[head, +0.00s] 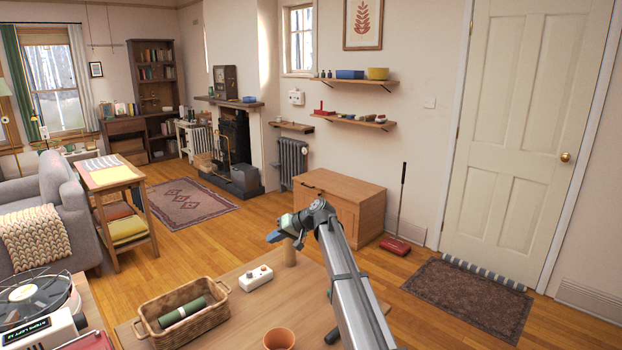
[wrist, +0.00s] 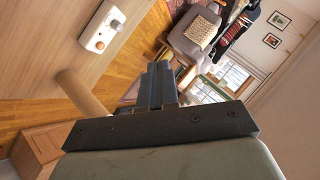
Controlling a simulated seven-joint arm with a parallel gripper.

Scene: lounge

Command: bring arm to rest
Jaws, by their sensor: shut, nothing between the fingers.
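My gripper (head: 277,236) shows in the head view at the end of my raised grey arm, above the far edge of the near wooden table (head: 231,325). It points left and is empty. In the wrist view my gripper (wrist: 160,70) has its dark fingers together, with nothing between them. A tan wooden cylinder (head: 291,255) stands just below and beside the gripper in the head view. It also shows left of the fingers in the wrist view (wrist: 82,93). I cannot tell how close it is to the gripper.
On the table are a wicker basket (head: 150,326) holding a dark green roll (head: 183,312), a white box with knobs (head: 256,278) and a terracotta pot (head: 279,339). A record player (head: 35,300) is at the left. A wooden cabinet (head: 338,205) stands on the floor beyond.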

